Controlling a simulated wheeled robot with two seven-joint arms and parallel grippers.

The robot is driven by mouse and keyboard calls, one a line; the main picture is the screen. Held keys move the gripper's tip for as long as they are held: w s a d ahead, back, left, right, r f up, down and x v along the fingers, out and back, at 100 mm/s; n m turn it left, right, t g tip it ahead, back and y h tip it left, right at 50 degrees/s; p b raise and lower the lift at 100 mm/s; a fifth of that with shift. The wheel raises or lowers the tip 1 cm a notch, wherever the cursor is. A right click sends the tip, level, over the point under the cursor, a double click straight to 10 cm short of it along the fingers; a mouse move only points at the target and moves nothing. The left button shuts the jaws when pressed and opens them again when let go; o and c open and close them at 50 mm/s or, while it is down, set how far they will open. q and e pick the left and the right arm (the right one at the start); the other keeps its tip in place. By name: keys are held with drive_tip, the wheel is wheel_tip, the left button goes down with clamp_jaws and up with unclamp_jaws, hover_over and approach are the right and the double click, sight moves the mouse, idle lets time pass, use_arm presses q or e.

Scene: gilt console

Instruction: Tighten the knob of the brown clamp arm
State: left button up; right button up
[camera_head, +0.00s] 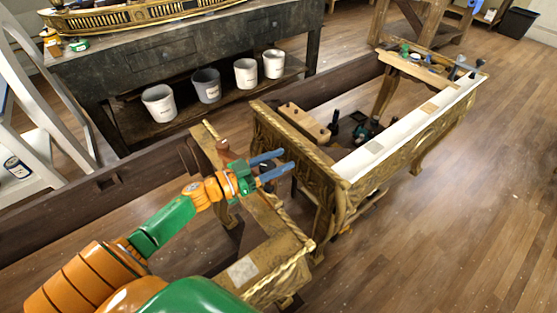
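My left gripper (287,161) reaches in from the lower left, over the gap between two parts of the gilt console. Its two blue fingers are apart, with nothing seen between them. The larger gilt console part (400,139) lies to the right of the fingers. My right gripper is not in view.
A dark workbench (180,52) at the back has several buckets (206,86) on its lower shelf. A drilled wooden bar (304,122) and dark tools (366,130) lie by the console. Clamps (458,68) sit at its far end. The wooden floor (450,240) at right is clear.

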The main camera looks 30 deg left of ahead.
use_arm(q)
clamp_jaws()
drive_tip(key=shift+s+d+m+g+h+b, duration=0.25)
drive_tip(key=shift+m+g+h+b, duration=1.2)
drive_tip(key=shift+b, duration=1)
drive_tip(key=shift+s+d+m+g+h+b, duration=0.25)
drive_tip(key=shift+m+g+h+b, duration=1.2)
drive_tip(key=shift+b, duration=1.05)
drive_tip(key=shift+s+d+m+g+h+b, duration=0.15)
drive_tip(key=shift+s+m+g+h+b, duration=0.15)
drive_tip(key=shift+m+g+h+b, duration=1.35)
drive_tip(key=shift+n+y+b, duration=0.55)
drive_tip(key=shift+b, duration=0.2)
drive_tip(key=o, duration=0.7)
unclamp_jaws()
drive_tip(key=shift+o, duration=0.2)
